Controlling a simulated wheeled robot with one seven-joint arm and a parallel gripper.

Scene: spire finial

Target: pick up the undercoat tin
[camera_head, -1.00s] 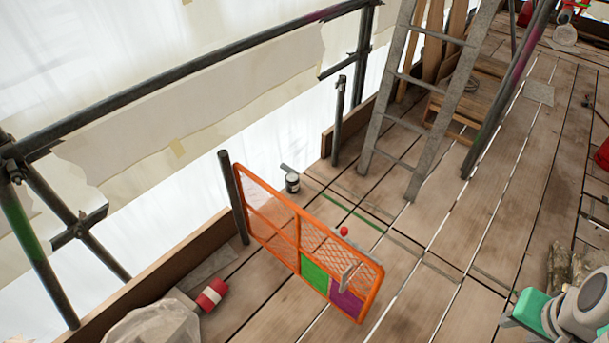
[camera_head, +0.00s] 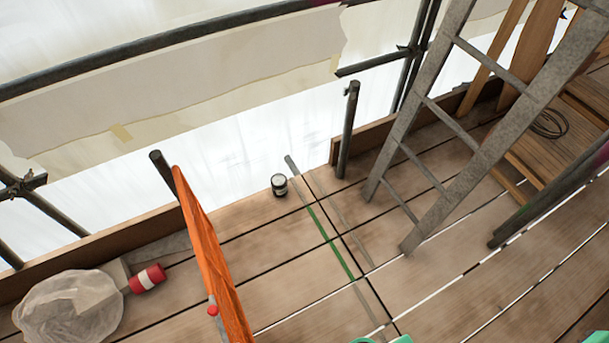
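A small dark tin with a pale band (camera_head: 279,185), which looks like the undercoat tin, stands upright on the plank deck close to the sheeting edge. Its label is too small to read. It stands clear, with the orange gate to its left and a short post to its right.
An orange mesh gate (camera_head: 208,262) stands edge-on at left. A red and white cylinder (camera_head: 147,279) lies beside a clear plastic bag (camera_head: 68,308). A ladder (camera_head: 480,130) leans at right, near a short upright post (camera_head: 348,130). The planks before the tin are open.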

